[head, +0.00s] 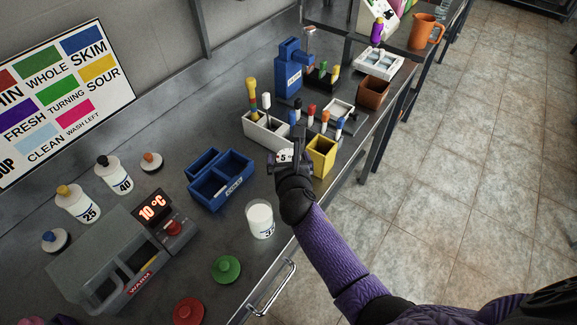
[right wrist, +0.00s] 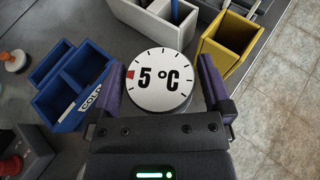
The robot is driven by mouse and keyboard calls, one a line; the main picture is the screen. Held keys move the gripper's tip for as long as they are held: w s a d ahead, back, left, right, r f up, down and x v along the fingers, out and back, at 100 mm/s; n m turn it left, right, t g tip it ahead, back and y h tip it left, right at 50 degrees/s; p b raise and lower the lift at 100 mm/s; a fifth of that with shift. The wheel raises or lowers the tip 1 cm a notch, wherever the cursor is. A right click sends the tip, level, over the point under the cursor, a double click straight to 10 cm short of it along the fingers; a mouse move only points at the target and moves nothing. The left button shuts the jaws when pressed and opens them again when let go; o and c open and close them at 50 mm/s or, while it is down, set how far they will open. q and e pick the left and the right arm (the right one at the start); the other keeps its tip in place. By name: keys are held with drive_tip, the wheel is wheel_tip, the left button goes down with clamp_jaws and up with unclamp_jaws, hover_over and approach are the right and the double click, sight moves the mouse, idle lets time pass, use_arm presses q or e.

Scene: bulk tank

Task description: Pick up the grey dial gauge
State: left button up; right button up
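The dial gauge (right wrist: 160,78) has a round white face reading 5 °C, a red mark at its left edge and a dark grey side. In the head view only part of its face (head: 283,156) shows behind my right gripper (head: 291,160). In the right wrist view my right gripper (right wrist: 160,60) is open, with one purple finger on each side of the gauge. Narrow gaps show between the fingers and the gauge; how deep the fingers reach is hard to tell. My left gripper is not in view.
A blue divided box (head: 222,181) stands left of the gauge, a yellow box (head: 321,157) right, and a white holder (head: 265,132) with tools behind. A white beaker (head: 260,220) stands nearer the bench's front edge. A green knobbed lid (head: 227,269) lies nearby.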

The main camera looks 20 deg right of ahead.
drive_tip(key=c, duration=1)
